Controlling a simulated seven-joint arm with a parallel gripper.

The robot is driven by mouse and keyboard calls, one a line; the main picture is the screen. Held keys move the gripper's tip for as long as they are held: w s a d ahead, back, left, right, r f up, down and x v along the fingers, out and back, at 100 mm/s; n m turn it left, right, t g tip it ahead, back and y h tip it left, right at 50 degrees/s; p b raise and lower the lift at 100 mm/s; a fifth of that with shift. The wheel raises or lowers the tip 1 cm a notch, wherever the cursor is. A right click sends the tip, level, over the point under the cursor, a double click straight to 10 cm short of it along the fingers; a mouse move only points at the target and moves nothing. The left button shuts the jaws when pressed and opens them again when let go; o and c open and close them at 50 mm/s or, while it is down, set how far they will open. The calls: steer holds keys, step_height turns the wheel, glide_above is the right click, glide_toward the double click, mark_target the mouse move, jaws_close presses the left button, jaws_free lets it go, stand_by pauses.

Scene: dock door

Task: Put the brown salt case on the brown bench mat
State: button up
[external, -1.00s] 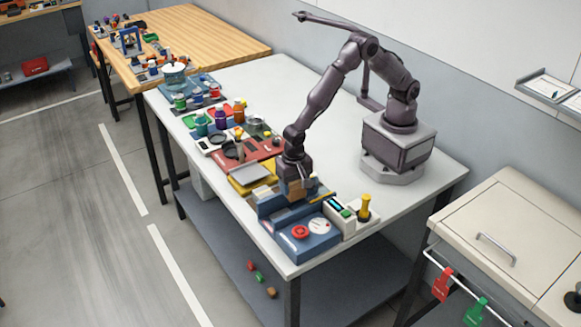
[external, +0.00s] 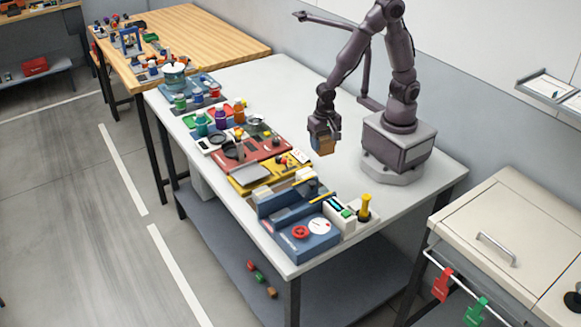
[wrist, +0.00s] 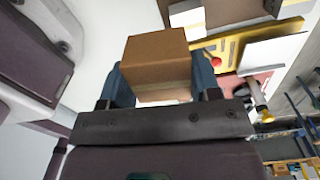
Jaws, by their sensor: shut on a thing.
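My gripper (external: 322,137) is raised above the white bench, in front of my base. It is shut on the brown salt case (external: 325,147), a box-shaped brown block held clear of the bench. In the wrist view, the case (wrist: 157,47) sits between the two blue fingers of my gripper (wrist: 160,75), its far end sticking out past them. I cannot make out a brown bench mat for certain. A dark brownish surface (wrist: 232,12) shows at the top of the wrist view, but I cannot tell what it is.
A blue panel with a red knob (external: 306,238) stands at the bench's front corner, beside a yellow-topped post (external: 364,207). A yellow panel (external: 262,175) and a red panel (external: 250,158) line the left edge. The white bench top (external: 390,195) is bare right of them.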

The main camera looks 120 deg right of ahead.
steer(key=shift+s+d+f+n, duration=0.1)
steer(key=shift+s+f+n, duration=0.1)
steer(key=shift+s, duration=0.15)
steer(key=shift+s+d+f+n, duration=0.1)
steer(key=shift+s+n, duration=0.1)
steer(key=shift+s, duration=0.15)
steer(key=shift+w+f+n, duration=0.1)
steer(key=shift+n, duration=0.2)
glide_toward(285, 183)
steer(key=s+a+r, duration=0.2)
steer(key=a+r, duration=0.1)
steer(key=a, duration=0.2)
steer(key=w+f, duration=0.2)
steer(key=f, duration=0.1)
steer(key=w+f, duration=0.2)
steer(key=shift+d+f, duration=0.1)
steer(key=shift+d, duration=0.3)
steer(key=shift+w+f, duration=0.15)
steer(key=shift+f, duration=1.6)
steer(key=shift+f, duration=0.15)
steer(key=o, duration=1)
